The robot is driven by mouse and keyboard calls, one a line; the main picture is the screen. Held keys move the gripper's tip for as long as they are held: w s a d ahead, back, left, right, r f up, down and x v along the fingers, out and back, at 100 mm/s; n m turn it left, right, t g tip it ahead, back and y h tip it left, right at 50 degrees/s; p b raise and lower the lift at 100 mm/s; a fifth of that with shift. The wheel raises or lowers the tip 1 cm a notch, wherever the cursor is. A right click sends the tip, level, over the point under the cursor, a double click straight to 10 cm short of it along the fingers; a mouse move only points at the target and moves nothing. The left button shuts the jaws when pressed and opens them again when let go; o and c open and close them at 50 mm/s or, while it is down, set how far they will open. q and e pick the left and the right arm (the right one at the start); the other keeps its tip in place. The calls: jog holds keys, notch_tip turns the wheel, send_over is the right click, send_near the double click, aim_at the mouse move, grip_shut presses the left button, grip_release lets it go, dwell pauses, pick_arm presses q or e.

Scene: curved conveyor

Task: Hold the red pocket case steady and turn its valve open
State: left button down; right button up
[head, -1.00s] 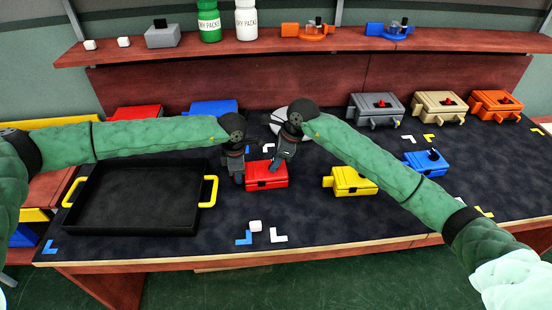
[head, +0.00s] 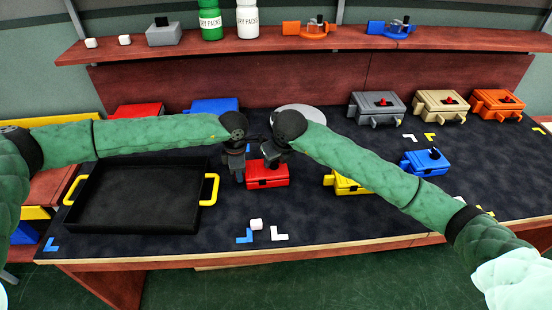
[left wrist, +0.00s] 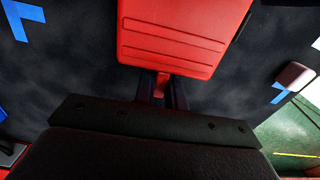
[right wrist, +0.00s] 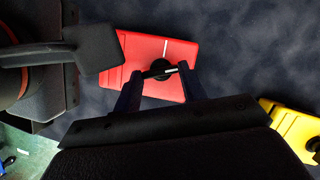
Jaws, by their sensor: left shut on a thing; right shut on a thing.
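The red pocket case (head: 268,175) lies on the dark table mat, right of the black tray. My left gripper (head: 237,178) is at its left side; in the left wrist view it is shut on the small red tab (left wrist: 162,85) at the case's end. My right gripper (head: 266,160) is above the case. In the right wrist view its fingers are shut on the black valve knob (right wrist: 158,70) on top of the case. A white line on the knob lies nearly level in that view; the white line on the case runs nearly upright. The knob is partly hidden in the head view.
The black tray (head: 140,198) with yellow handles stands at left. A yellow case (head: 345,182) is partly behind my right arm; a blue case (head: 425,163) is farther right. A small white cube (head: 256,225) lies in front. A white disc (head: 300,112) is behind my grippers.

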jog(key=shift+a+m+t+h, duration=0.15)
jog(key=shift+m+h, duration=0.25)
jog(key=shift+m, duration=0.7)
jog(key=shift+m+t+h, duration=0.15)
jog(key=shift+m+h, duration=0.25)
jog(key=shift+m, duration=0.7)
jog(key=o, duration=1)
jog(key=shift+s+r, duration=0.1)
jog(key=shift+r, duration=0.05)
jog(key=v, duration=1.1)
jog(key=shift+s+r, duration=0.2)
jog(key=shift+r, duration=0.1)
pick_arm(q)
jog(key=c, duration=1.4)
grip_release()
jog(key=shift+o, duration=0.2)
